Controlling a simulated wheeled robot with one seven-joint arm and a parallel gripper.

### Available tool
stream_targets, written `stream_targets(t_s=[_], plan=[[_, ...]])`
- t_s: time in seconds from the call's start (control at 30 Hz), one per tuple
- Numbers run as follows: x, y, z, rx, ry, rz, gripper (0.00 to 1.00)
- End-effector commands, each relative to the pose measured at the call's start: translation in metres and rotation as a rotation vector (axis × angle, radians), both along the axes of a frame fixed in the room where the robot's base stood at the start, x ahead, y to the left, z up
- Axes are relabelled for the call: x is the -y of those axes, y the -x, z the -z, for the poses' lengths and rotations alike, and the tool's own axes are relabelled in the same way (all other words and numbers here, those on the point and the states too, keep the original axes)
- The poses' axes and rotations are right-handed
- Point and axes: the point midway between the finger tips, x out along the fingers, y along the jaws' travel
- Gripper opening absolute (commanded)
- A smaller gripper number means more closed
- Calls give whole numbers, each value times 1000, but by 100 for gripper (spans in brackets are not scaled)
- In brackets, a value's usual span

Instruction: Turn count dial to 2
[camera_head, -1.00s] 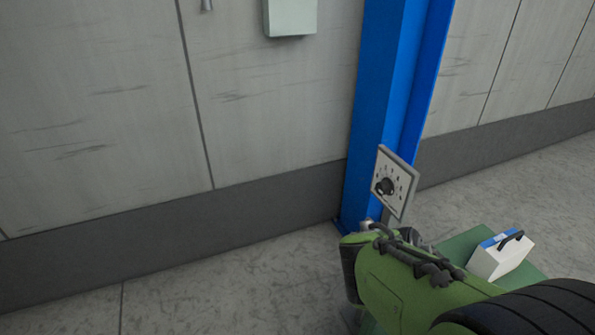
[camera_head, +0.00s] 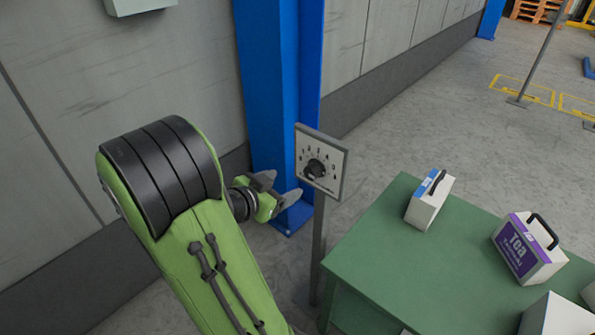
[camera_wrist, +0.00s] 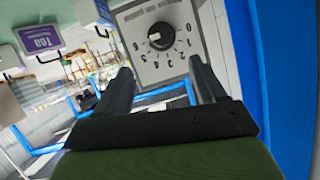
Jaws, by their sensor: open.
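The count dial is a black round knob (camera_head: 315,169) on a pale square plate (camera_head: 333,156) with dark markings around it, carried on a grey post (camera_head: 318,235). In the head view my gripper (camera_head: 284,190) is just left of the plate, apart from the knob. In the wrist view the knob (camera_wrist: 161,36) shows ahead, beyond and between my two open dark fingers (camera_wrist: 158,82), with the plate upside down. The fingers hold nothing. A white mark shows on the knob, but I cannot tell which number it points at.
A blue column (camera_head: 268,90) stands right behind the dial. A green table (camera_head: 385,255) is to the right of the post, bearing a white and blue box (camera_head: 425,205) and a purple and white Tea box (camera_head: 522,255). Open floor lies behind the table.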

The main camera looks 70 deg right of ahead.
Motion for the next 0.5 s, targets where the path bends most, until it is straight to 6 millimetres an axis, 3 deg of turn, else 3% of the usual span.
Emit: stream_targets(t_s=[0.3, 0.5], plan=[[72, 26, 31, 0, -3, 8, 69], [104, 34, 45, 1, -3, 3, 69]])
